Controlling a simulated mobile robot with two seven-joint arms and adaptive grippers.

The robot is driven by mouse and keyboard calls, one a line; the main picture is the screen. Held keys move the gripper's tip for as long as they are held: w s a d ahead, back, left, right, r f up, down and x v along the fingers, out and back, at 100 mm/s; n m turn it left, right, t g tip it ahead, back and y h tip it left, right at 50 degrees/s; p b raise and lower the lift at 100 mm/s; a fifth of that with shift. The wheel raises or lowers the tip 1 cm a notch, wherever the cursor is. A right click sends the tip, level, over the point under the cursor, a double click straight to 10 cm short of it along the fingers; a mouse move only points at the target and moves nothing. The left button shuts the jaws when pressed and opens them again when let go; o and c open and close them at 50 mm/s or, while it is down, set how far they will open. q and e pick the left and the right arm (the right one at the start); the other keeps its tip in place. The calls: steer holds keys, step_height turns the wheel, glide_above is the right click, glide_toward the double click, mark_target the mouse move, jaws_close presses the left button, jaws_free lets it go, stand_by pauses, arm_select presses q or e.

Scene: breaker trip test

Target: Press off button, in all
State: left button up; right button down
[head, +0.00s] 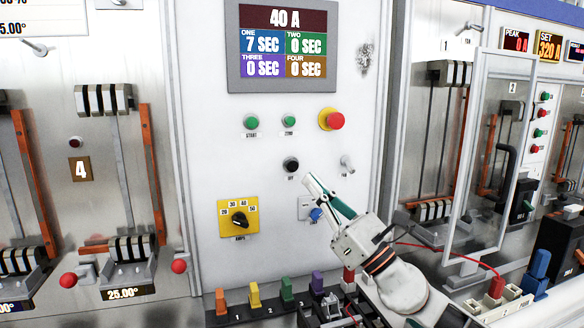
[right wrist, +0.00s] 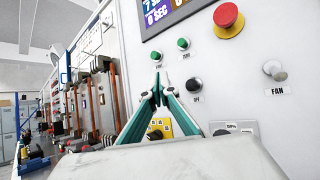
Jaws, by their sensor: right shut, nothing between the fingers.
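The off button (head: 291,165) is a round black knob in a metal ring on the white panel, with a small label under it. In the right wrist view the black button (right wrist: 194,85) is just right of my fingertips, with OFF readable below it. My right gripper (head: 308,178) is shut and empty, its green-edged fingers pointing up and left. Its tips are just below and right of the button in the head view. In the right wrist view the closed tips (right wrist: 157,77) show a gap from the button. I cannot tell their exact distance from the panel. My left gripper is not in view.
Two green buttons (head: 252,122) and a red emergency button (head: 335,120) on yellow sit above. A metal toggle (head: 347,165), yellow rotary dial (head: 239,218) and blue knob (head: 316,214) are close by. The display (head: 284,45) reads 40 A. Coloured terminals (head: 254,294) line the bottom.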

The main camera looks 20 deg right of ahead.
mark_target(292, 166)
steer(key=w+b, duration=0.5)
steer(key=w, duration=0.3)
steer(key=shift+w+a+b, duration=0.2)
steer(key=shift+w+b, duration=0.1)
steer(key=shift+w, duration=0.1)
stand_by(1.2)
steer(key=shift+w+b, duration=0.45)
